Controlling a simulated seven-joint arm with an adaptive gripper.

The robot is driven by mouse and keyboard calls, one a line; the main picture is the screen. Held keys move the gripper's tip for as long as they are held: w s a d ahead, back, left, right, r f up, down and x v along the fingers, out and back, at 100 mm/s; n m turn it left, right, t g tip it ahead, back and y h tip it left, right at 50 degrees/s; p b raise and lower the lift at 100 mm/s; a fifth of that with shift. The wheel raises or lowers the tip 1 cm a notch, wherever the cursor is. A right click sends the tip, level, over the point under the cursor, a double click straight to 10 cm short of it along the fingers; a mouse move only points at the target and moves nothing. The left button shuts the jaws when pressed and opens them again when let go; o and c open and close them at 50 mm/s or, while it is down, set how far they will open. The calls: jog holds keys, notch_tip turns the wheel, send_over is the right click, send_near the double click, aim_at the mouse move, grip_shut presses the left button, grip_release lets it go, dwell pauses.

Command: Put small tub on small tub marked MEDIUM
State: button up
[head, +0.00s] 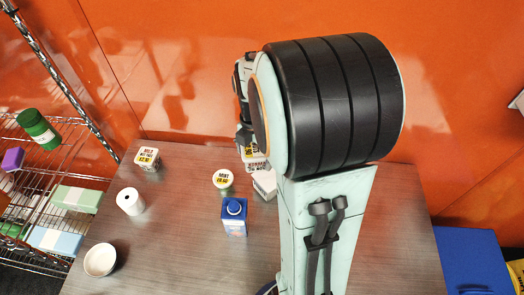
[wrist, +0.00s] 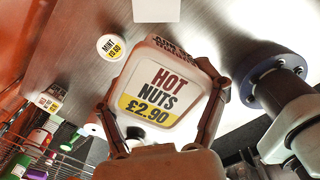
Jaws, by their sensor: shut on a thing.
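My gripper (wrist: 165,115) is shut on a small white tub whose lid (wrist: 158,90) reads HOT NUTS £2.90. Its fingers lie on opposite sides of the tub, lid facing the wrist camera. In the head view the held tub (head: 252,153) shows partly below my gripper, above the back middle of the table; my arm hides much of it. Another small tub (head: 147,158) with a yellow price band stands at the table's back left, also at the left of the wrist view (wrist: 47,102); its lid is too small to read surely. I read MEDIUM on no lid.
A round tub marked MINT (head: 222,180) and a blue carton (head: 234,217) stand mid-table, with a white box (head: 265,184) near the held tub. A white roll (head: 130,201) and a white bowl (head: 100,260) stand left. A wire rack (head: 50,195) is beyond the left edge.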

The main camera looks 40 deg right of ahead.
jog(key=s+d+m, duration=0.1)
jog(key=s+d, duration=0.2)
jog(key=d, duration=0.1)
jog(key=s+d+m, duration=0.2)
jog(key=s+d, duration=0.1)
jog(key=shift+s+d+m, duration=0.3)
jog(key=shift+s+d, duration=0.05)
jog(key=shift+d, duration=0.05)
jog(key=s+d+m, duration=0.1)
jog(key=s, duration=0.2)
jog(key=s+d+m, duration=0.1)
jog(key=s+d, duration=0.1)
jog(key=s, duration=0.1)
jog(key=s+d+m, duration=0.2)
jog(key=s, duration=0.1)
jog(key=shift+s+d+f, duration=0.1)
jog(key=shift+s, duration=0.15)
jog(key=shift+c, duration=0.2)
notch_tip(320, 180, down, 13)
jog(key=shift+w+r, duration=0.15)
jog(key=shift+r, duration=0.05)
jog(key=shift+f, duration=0.15)
jog(key=o, duration=1.3)
